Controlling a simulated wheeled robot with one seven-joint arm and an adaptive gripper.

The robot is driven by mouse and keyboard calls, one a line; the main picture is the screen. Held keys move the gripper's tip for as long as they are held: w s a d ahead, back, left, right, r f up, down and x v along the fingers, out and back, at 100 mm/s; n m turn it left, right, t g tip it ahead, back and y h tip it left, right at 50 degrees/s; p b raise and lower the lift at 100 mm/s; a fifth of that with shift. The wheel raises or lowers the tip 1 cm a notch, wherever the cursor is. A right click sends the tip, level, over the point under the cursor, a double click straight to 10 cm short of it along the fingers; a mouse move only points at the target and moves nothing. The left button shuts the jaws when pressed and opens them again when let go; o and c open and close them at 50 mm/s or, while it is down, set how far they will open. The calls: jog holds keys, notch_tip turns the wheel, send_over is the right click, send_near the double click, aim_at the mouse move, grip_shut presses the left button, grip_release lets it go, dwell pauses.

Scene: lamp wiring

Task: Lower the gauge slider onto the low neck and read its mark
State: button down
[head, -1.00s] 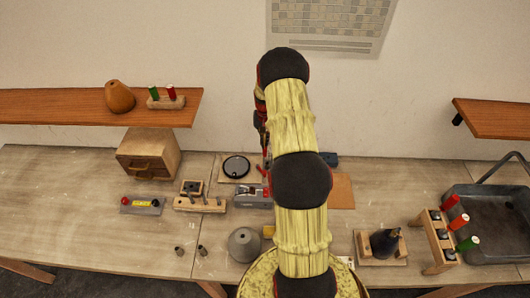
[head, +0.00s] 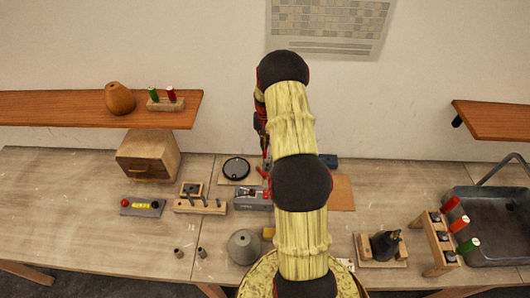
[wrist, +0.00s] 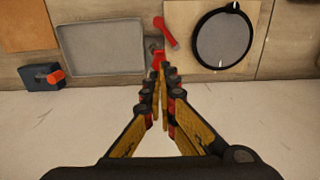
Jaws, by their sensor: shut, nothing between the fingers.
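My gripper (wrist: 160,78) is shut and empty in the wrist view, its fingertips together. A small red piece (wrist: 157,59) shows just beyond the tips; I cannot tell whether they touch it. A grey rounded body with a short neck (head: 243,247) stands near the front; whether this is the low neck is unclear.
A black-rimmed disc (wrist: 223,40) lies on a board beside a red lever (wrist: 171,33). A shallow grey tray (wrist: 101,45) and a blue box (wrist: 40,77) are on the left. A dark bottle-like part (head: 384,244) rests in a wooden cradle. Shelves (head: 80,108) flank the bench.

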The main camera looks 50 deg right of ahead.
jog(key=shift+f+b, duration=3.15)
jog(key=shift+f, duration=1.4)
